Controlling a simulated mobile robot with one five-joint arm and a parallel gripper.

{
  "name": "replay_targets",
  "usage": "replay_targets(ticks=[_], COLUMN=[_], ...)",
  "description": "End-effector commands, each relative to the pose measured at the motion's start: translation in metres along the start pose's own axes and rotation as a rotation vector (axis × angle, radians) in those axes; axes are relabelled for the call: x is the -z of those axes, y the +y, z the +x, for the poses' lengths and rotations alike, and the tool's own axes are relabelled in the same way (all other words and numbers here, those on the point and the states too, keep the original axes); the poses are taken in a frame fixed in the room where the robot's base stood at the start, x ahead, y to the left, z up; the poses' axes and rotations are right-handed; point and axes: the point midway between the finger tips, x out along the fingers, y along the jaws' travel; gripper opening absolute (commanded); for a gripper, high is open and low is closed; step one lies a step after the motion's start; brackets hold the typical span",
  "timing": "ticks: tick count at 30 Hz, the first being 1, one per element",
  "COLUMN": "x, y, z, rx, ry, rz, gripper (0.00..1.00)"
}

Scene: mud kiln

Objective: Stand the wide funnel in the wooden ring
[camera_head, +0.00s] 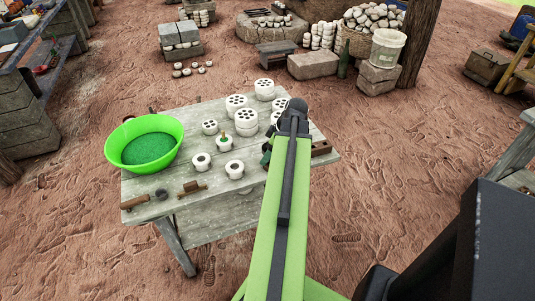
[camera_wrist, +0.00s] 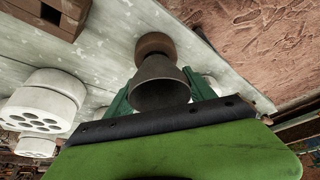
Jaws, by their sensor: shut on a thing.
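In the wrist view my gripper (camera_wrist: 160,90) has its green fingers shut on a dark grey flared funnel (camera_wrist: 160,80). The funnel's wide dark mouth faces the camera, and its narrower part points at the table. A round brown wooden ring (camera_wrist: 155,42) shows just beyond the narrow end, on the pale tabletop. The funnel overlaps the ring in this view. I cannot tell whether they touch or whether the end is inside. In the head view my gripper (camera_head: 267,156) is low over the table's right part, and my arm hides the funnel and the ring.
The pale wooden table (camera_head: 215,212) also holds a green basin (camera_head: 145,143), several white perforated pieces (camera_head: 246,118), small white pieces with dark holes (camera_head: 234,169), hand tools (camera_head: 192,188) and a brown wooden block (camera_head: 320,148). White perforated pieces (camera_wrist: 45,100) stand left in the wrist view.

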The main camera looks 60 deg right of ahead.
Motion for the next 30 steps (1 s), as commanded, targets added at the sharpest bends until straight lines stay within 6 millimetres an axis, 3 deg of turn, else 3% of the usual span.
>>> replay_targets(ticks=[29,30], x=[-0.005,-0.005], y=[0.0,0.0], z=[0.011,0.011], rx=[0.0,0.0], ry=[0.0,0.0], rz=[0.0,0.0], gripper=[0.43,0.64])
